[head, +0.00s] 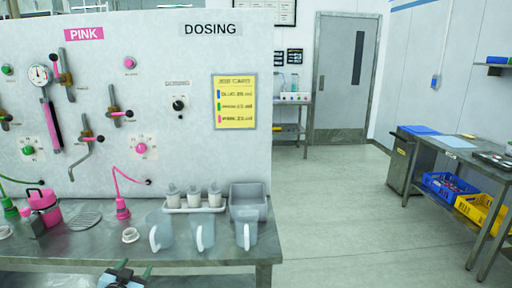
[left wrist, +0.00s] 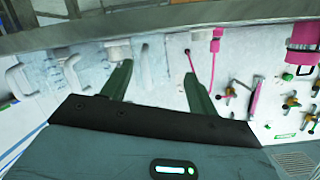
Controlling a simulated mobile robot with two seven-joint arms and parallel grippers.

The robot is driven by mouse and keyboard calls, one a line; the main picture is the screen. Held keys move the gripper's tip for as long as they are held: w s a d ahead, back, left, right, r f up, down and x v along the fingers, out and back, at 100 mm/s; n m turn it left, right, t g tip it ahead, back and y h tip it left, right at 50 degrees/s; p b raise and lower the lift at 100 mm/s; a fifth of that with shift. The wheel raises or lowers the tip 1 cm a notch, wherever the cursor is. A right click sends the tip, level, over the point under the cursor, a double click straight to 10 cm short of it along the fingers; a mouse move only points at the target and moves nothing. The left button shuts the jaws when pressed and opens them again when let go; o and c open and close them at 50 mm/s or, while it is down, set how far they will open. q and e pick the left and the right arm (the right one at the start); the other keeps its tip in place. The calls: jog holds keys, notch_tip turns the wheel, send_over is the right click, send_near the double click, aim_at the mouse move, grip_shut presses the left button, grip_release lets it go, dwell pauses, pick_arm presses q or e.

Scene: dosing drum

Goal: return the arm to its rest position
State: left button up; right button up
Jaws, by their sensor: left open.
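My left gripper (head: 134,268) shows at the bottom edge of the head view, in front of the steel bench (head: 190,256). In the left wrist view its two dark green fingers (left wrist: 156,72) are spread apart with nothing between them. Most of the left arm is out of frame. My right gripper is in neither view.
Clear jugs (head: 204,234), a grey bin (head: 248,202), a rack of white-capped bottles (head: 194,198) and a pink can (head: 43,202) stand on the bench. The white dosing panel (head: 190,120) rises behind. Open floor (head: 330,205) lies right, before a side table (head: 462,150).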

pick_arm(q)
jog(key=s+d+f+g+h, duration=0.15)
jog(key=s+d+f, duration=0.25)
jog(key=s+f, duration=0.4)
jog(key=s+d+f+g, duration=0.2)
jog(key=s+d+f, duration=0.3)
jog(key=s, duration=0.5)
jog(key=s+d+f+g, duration=0.1)
jog(key=s+d+f, duration=0.1)
jog(key=s, duration=0.8)
jog(key=s+d+f+n+g+h, duration=0.1)
jog(key=s+d+f, duration=0.2)
jog(key=s, duration=0.8)
jog(key=shift+d, duration=0.3)
jog(key=shift+f, duration=0.1)
